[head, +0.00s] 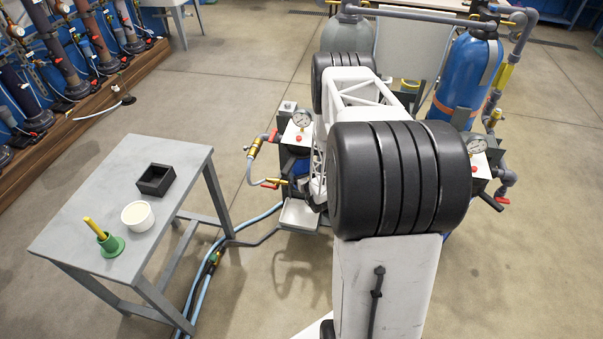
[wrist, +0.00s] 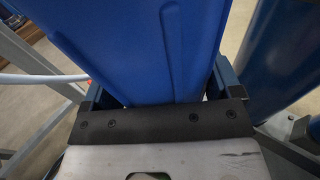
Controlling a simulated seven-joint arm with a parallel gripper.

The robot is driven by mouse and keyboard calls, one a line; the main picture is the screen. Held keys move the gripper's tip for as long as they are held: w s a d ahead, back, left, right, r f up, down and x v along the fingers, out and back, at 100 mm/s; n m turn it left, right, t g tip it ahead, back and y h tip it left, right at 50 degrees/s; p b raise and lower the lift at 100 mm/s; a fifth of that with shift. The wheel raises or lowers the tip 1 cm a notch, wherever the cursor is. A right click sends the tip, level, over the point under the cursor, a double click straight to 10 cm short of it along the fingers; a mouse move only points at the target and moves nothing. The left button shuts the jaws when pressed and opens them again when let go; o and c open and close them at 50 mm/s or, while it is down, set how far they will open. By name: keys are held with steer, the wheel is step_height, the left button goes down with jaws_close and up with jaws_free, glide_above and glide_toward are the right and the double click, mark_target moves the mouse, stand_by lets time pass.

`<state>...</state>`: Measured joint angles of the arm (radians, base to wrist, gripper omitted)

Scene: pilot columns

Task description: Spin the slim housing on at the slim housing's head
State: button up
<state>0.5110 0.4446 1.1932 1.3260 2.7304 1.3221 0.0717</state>
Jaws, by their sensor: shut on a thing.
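The slim housing is a blue body (wrist: 140,45) that fills the middle of the wrist view, between the fingers of my gripper (wrist: 164,88). My gripper is shut on it. In the head view my arm hides the gripper; a small patch of blue (head: 301,169) shows left of my arm, below a head with a round gauge (head: 301,117). A second gauge head (head: 476,143) shows right of my arm. I cannot tell from these views whether the housing's top touches a head or how its thread sits.
A grey table (head: 75,218) at left bears a black square tray (head: 155,179), a white bowl (head: 138,215) and a green holder (head: 111,245) with a yellow stick. A blue tank (head: 465,75) and pipes stand at right. Hoses (head: 205,270) lie on the floor beside the table.

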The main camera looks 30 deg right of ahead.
steer(key=shift+n+y, duration=0.3)
steer(key=shift+y, duration=0.2)
steer(key=shift+n+y, duration=0.7)
steer(key=shift+y, duration=0.3)
steer(key=o, duration=1.4)
steer(key=shift+m+h, duration=0.3)
steer(key=shift+h, duration=0.2)
steer(key=shift+m+h, duration=0.7)
steer(key=shift+h, duration=0.3)
